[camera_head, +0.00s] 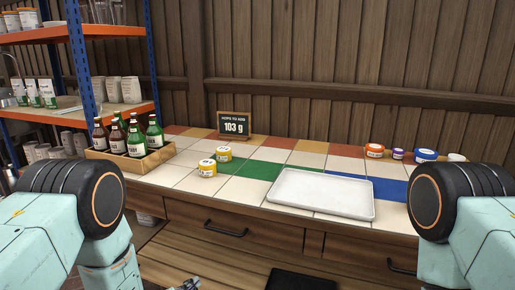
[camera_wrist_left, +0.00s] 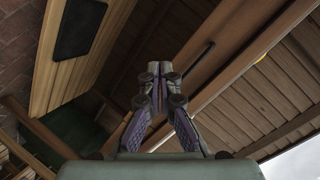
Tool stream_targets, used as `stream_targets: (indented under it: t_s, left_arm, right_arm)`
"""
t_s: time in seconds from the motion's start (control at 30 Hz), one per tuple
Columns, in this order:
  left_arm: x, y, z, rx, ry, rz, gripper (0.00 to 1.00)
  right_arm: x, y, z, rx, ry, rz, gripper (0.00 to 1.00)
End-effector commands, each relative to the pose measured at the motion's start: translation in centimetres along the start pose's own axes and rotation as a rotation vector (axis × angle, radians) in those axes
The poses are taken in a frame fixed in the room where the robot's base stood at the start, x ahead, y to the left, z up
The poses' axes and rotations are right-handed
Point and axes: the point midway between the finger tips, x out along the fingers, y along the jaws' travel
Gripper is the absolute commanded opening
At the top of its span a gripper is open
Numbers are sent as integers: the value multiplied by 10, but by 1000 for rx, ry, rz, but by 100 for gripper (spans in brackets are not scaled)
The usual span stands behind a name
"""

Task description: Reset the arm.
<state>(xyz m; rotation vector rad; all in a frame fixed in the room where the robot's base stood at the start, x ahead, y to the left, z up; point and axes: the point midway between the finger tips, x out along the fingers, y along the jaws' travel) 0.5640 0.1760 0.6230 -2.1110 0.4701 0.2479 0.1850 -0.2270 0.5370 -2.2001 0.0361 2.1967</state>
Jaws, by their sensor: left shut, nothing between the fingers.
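My left gripper (camera_head: 186,285) shows only as a small dark tip at the bottom edge of the head view, low in front of the counter. In the left wrist view my left gripper (camera_wrist_left: 160,72) has its fingers drawn together at the tips, with nothing between them. It is apart from the counter, whose drawer front and dark handle (camera_wrist_left: 200,57) lie beyond it. My two arms come in at the lower left and lower right of the head view. My right gripper is out of view.
The tiled counter holds a white tray (camera_head: 322,210), a wooden crate (camera_head: 157,159) of bottles, two yellow-banded jars (camera_head: 207,168), a sign (camera_head: 234,124) and several small jars (camera_head: 425,155) at right. A shelf rack (camera_head: 80,60) stands left. A dark mat (camera_wrist_left: 82,28) lies below.

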Motion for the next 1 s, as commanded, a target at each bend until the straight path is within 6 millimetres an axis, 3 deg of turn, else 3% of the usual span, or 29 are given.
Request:
stream_targets:
  t_s: [0.17,0.3,0.43,0.6,0.7,0.77,1.0]
  left_arm:
    - [-64,71,48,-435,-302,213,0]
    - [-138,120,73,-737,-593,313,0]
    - [-215,154,82,-949,-868,357,0]
    - [-301,174,78,-1077,-1137,389,0]
    - [-332,176,73,-1081,-1206,410,0]
    - [-342,175,69,-1081,-1223,419,0]
    - [-339,174,69,-1081,-1215,416,0]
  right_arm:
    - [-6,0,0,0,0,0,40]
    - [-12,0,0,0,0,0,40]
    - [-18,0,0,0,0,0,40]
    - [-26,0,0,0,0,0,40]
    - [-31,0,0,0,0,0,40]
    - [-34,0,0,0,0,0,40]
    - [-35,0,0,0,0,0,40]
